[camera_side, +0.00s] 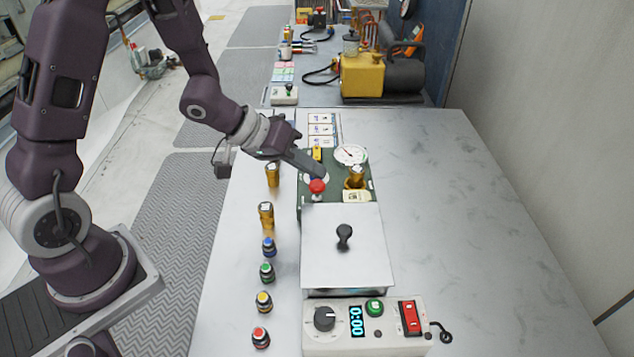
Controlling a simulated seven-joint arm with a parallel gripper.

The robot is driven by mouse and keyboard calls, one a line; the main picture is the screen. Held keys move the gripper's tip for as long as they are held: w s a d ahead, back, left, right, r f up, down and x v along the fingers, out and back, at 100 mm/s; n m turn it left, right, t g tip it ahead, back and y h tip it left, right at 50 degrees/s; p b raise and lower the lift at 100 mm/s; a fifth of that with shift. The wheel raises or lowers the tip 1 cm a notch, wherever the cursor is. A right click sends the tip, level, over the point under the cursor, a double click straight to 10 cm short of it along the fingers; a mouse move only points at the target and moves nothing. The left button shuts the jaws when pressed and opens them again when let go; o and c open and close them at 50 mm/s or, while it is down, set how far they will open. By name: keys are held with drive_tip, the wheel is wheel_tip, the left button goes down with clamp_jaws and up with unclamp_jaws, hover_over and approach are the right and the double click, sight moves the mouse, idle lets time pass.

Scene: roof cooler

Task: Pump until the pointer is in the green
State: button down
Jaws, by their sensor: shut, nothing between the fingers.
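A round white gauge (351,154) stands at the back of a dark green base plate (339,160). Its pointer and coloured zones are too small to read for certain. A red knob (317,186) stands at the front left of the plate; whether it is the pump's handle I cannot tell. My gripper (316,175) is shut and empty, angled down from the left, with its tips right at the back of the red knob. I cannot tell whether they touch. The arm's tip hides part of the plate's left side.
A brass fitting (355,177) stands right of the red knob. A lidded metal box (345,262) and a control box (367,328) are in front. Brass cylinders (266,215) and several coloured-cap jars line the left. A yellow pump (362,75) is behind. The table's right side is clear.

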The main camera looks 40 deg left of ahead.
sight(318, 184)
drive_tip(key=shift+f, duration=0.15)
drive_tip(key=shift+f, duration=0.25)
drive_tip(key=shift+f, duration=1.2)
idle(0.9)
drive_tip(key=shift+r, duration=1.6)
drive_tip(key=shift+r, duration=0.1)
drive_tip(key=shift+r, duration=2.45)
